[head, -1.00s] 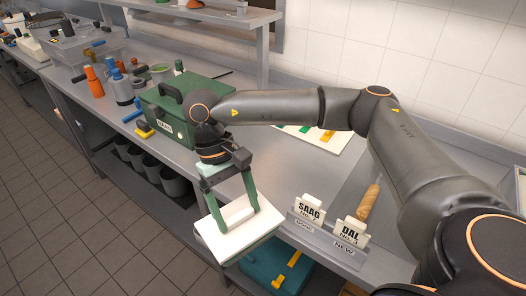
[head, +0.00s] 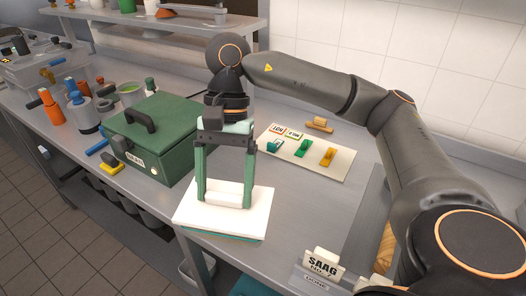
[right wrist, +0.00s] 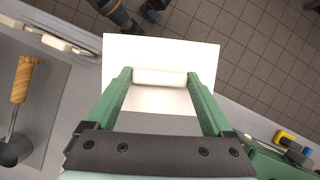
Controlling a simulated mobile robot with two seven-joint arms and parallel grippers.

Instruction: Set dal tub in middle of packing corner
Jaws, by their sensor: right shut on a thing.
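My right gripper (head: 225,194) is shut on the raised white bar of a white-topped, slab-like tub (head: 223,222). A thin green edge shows under its white top. I cannot read a label on it, so I cannot confirm that it is the dal tub. It is level, at the counter's front edge; I cannot tell whether it touches the counter. In the right wrist view, the gripper (right wrist: 160,77) has its green fingers at both ends of the bar, and the white top (right wrist: 165,50) reaches past the edge. My left gripper is not in view. No packing corner is marked out clearly.
A green lidded box (head: 157,150) stands close left of the held tub. Behind is a pale board (head: 318,160) with coloured tags. A SAAG card (head: 322,262) stands at the front right. Bare counter (head: 290,205) lies right of the tub.

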